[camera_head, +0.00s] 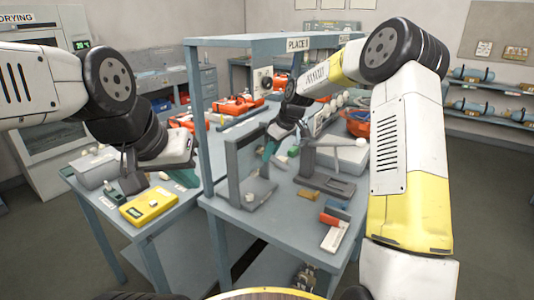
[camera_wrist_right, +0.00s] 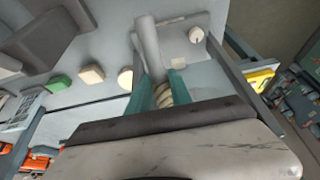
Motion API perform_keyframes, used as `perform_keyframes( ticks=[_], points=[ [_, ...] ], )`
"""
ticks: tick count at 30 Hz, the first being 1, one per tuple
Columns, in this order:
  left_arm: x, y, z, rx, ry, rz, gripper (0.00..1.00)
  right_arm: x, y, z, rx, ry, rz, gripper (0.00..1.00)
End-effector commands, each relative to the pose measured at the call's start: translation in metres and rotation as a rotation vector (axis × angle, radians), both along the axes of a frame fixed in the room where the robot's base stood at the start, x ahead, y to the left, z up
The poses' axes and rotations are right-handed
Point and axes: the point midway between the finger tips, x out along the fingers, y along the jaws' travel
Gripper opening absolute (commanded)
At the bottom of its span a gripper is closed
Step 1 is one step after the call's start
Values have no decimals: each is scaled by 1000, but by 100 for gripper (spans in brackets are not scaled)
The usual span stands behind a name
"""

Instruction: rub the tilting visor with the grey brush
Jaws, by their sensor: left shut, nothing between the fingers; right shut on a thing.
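My right gripper (camera_head: 270,150) is over the grey bench, beside the upright grey frame (camera_head: 236,165). In the right wrist view its teal fingers (camera_wrist_right: 159,90) are shut on a grey rod-like handle (camera_wrist_right: 149,42), which I take for the grey brush. A beige ringed part (camera_wrist_right: 163,95) shows between the fingers; the brush's bristles cannot be made out. My left gripper (camera_head: 188,172) is shut and empty, above the left bench near a yellow box. I cannot pick out the tilting visor with certainty; it may be part of the upright grey frame.
The yellow box (camera_head: 150,204) lies on the left bench. A grey post on a slotted base (camera_head: 326,184) stands right of the frame. Small red and blue blocks (camera_head: 333,217) lie near the front edge. An orange mask (camera_head: 358,125) is further back. The shelf's upright post (camera_head: 204,135) separates my grippers.

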Motion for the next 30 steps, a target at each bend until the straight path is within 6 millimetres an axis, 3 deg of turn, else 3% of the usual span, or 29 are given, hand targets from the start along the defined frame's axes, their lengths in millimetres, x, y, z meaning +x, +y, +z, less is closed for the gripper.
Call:
perform_keyframes(
  ticks=[6, 12, 30],
  points=[
    [0, 0, 0, 0, 0, 0, 0, 15, -9, 0, 1, -1, -2, 0],
    [0, 0, 0, 0, 0, 0, 0, 16, -11, 0, 0, 0, 0, 0],
    [0, 0, 0, 0, 0, 0, 0, -16, 12, 0, 1, -1, 0, 0]
  ],
)
